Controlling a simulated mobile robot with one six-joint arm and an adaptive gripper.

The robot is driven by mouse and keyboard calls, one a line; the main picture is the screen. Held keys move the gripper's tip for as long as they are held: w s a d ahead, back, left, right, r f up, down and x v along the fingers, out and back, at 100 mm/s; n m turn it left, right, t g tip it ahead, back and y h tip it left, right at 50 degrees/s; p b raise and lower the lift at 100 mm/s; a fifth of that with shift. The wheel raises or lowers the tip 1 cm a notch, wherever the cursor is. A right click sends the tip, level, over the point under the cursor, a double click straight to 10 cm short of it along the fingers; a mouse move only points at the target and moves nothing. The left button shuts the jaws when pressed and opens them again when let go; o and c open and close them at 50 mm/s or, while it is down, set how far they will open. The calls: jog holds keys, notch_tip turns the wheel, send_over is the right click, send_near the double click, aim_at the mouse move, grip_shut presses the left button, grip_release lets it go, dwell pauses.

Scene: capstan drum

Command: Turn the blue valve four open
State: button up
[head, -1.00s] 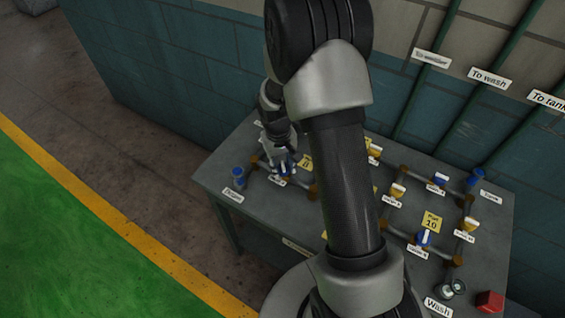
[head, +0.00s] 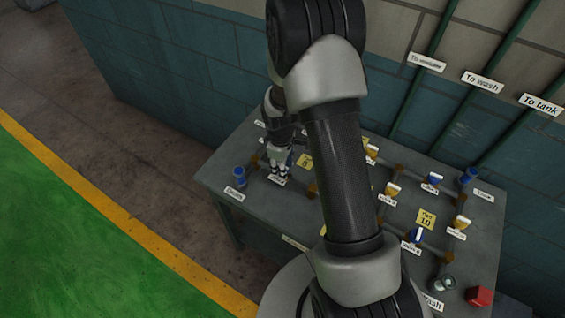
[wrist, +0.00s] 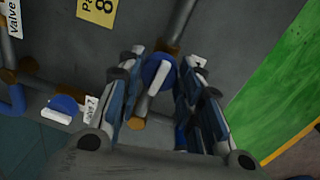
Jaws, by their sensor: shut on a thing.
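My gripper (head: 279,163) is at the left part of the grey table in the head view, pointing down over a blue valve. In the wrist view my gripper (wrist: 163,68) has its two fingers on either side of a blue valve handle with a white bar (wrist: 157,76), and it is shut on it. The handle sits on a pipe with brown fittings. A small label (head: 277,180) lies beside it in the head view, too small to read. My gripper mostly hides this valve in the head view. I cannot tell the valve's number.
Another blue valve (wrist: 65,105) is at left in the wrist view. A red block (head: 479,296) sits at the table's front right. A tiled wall (head: 180,70) rises behind.

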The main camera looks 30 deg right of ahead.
jog(key=shift+n, duration=0.5)
jog(key=o, duration=1.1)
jog(key=r, duration=1.2)
jog(key=shift+s+a, duration=0.35)
jog(key=shift+s, duration=0.05)
